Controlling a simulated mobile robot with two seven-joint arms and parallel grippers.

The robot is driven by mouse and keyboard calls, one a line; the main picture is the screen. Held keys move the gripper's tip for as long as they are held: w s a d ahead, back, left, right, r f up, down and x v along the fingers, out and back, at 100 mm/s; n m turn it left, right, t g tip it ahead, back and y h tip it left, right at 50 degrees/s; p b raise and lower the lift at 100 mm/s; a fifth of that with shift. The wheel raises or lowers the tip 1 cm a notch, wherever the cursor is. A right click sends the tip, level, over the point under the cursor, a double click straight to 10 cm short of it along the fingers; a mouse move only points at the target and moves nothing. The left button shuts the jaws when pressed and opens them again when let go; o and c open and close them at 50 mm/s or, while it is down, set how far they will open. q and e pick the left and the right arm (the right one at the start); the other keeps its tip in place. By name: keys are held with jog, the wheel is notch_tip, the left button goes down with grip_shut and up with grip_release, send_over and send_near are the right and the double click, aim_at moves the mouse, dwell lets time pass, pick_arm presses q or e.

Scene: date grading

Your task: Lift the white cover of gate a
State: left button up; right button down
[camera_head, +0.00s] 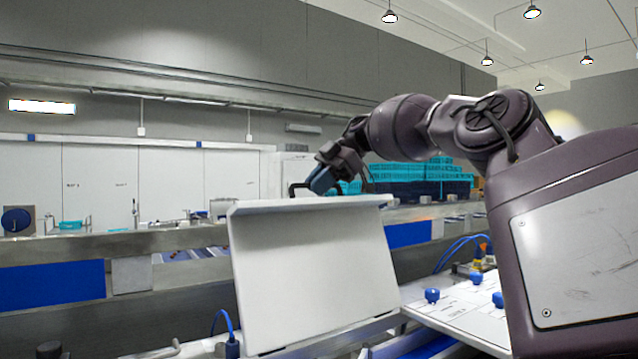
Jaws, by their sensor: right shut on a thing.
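The white cover (312,272) is a broad flat panel in the middle of the head view. It stands raised and slightly tilted, with a folded lip along its top edge. My right gripper (318,186) is at the top of the cover, shut on this handle. The fingertips are small and partly hidden behind the dark wrist. My right arm comes in from the right. My left gripper does not show.
A white panel (462,312) with blue knobs lies right of the cover, beside blue cables. Metal rails (180,238) run behind the cover. Teal crates (405,172) are stacked farther back. A blue panel (50,288) is at the left.

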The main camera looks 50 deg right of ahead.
dwell(0.4)
jog(key=c, duration=1.2)
grip_release()
jog(key=shift+o, duration=0.2)
jog(key=shift+d, duration=0.1)
jog(key=shift+v, duration=3.7)
jog(key=shift+r, duration=0.1)
jog(key=shift+w, duration=0.1)
